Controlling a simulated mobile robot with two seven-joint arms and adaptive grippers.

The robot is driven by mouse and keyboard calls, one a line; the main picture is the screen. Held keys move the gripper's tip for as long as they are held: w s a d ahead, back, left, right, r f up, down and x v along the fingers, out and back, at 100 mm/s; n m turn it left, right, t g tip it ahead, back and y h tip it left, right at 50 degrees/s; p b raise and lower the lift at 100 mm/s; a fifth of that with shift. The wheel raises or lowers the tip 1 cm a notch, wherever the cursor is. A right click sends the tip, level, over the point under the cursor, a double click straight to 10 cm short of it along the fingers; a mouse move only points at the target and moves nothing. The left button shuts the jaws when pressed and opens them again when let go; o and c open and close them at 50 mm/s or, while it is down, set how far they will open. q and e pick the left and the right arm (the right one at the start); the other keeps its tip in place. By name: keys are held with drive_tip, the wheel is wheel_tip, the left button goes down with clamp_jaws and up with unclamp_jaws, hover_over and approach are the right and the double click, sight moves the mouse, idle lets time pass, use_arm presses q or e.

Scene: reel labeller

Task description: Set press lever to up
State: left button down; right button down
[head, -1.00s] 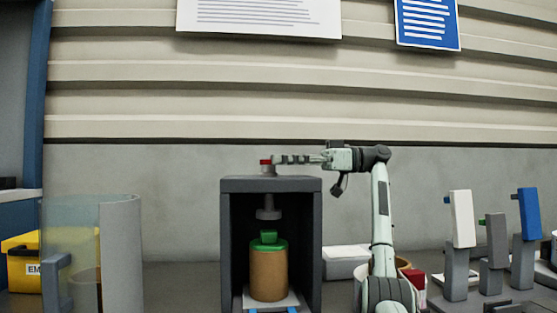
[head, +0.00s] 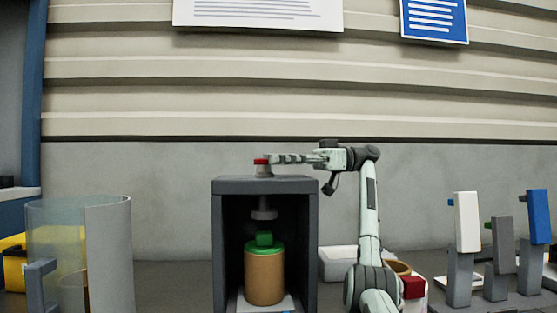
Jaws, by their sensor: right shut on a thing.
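The press is a dark grey open-front frame (head: 218,245) at the lower middle of the head view. A grey press head (head: 263,213) hangs inside it, a little above the item below. A brown cylinder (head: 264,278) with a green top (head: 264,246) stands upright inside. On top of the frame is a short grey post with a red end (head: 260,162), which I take as the press lever. My right gripper (head: 272,159) comes in level from the right and is shut on the lever at the red end. Its fingers partly hide the lever. My left gripper is not in view.
A clear and grey curved guard (head: 108,255) stands at left, before a yellow bin (head: 14,265). Upright white (head: 466,222), grey (head: 503,245) and blue (head: 538,216) paddles stand on posts at right. A white box (head: 338,263) lies behind my right arm.

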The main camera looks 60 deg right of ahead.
drive_tip(key=shift+f, duration=0.15)
drive_tip(key=c, duration=1.2)
unclamp_jaws()
drive_tip(key=shift+o, duration=0.2)
drive_tip(key=shift+r, duration=5.05)
drive_tip(key=shift+a, duration=0.1)
